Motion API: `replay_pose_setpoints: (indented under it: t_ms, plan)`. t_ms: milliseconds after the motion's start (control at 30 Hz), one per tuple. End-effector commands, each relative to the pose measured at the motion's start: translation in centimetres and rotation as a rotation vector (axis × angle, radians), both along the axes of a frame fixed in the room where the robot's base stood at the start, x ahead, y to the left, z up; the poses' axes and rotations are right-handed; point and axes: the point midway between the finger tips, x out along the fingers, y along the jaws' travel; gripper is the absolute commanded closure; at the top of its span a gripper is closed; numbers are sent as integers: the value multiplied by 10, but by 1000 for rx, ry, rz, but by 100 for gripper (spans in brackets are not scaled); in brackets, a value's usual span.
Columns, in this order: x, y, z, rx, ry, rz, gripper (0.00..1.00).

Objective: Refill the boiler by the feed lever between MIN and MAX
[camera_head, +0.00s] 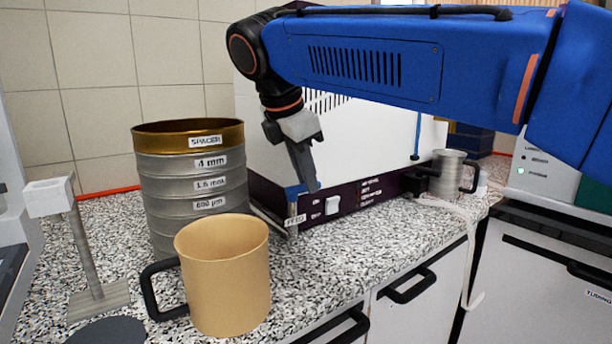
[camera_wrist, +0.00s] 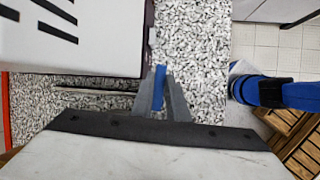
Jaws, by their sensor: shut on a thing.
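The boiler is a white box (camera_head: 350,130) with a dark front panel, at the centre of the head view. The wrist view shows its white top (camera_wrist: 85,40). The feed lever (camera_head: 293,193) has a blue top and a metal stem, beside a label reading FEED (camera_head: 295,219). My gripper (camera_head: 309,186) is at the lever's blue top, fingers pointing down. In the wrist view my gripper (camera_wrist: 161,98) is shut on the blue lever (camera_wrist: 159,78). A thin blue vertical tube (camera_head: 417,135) shows at the boiler's right. I cannot read MIN or MAX marks.
A sieve stack (camera_head: 193,190) stands left of the boiler, with a tan mug (camera_head: 226,285) in front. A metal mug (camera_head: 447,172) stands at the boiler's right. A small stand (camera_head: 88,250) is at far left. The speckled counter (camera_head: 320,260) is clear before the lever.

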Motion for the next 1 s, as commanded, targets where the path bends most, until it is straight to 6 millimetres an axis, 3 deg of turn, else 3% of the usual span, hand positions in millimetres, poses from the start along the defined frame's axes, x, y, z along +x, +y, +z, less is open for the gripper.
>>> replay_pose_setpoints:
  t_ms: [600,1000]
  plan:
    - [-11,-1,1,1,-1,-401,100]
    - [-14,-1,1,1,-1,-490,100]
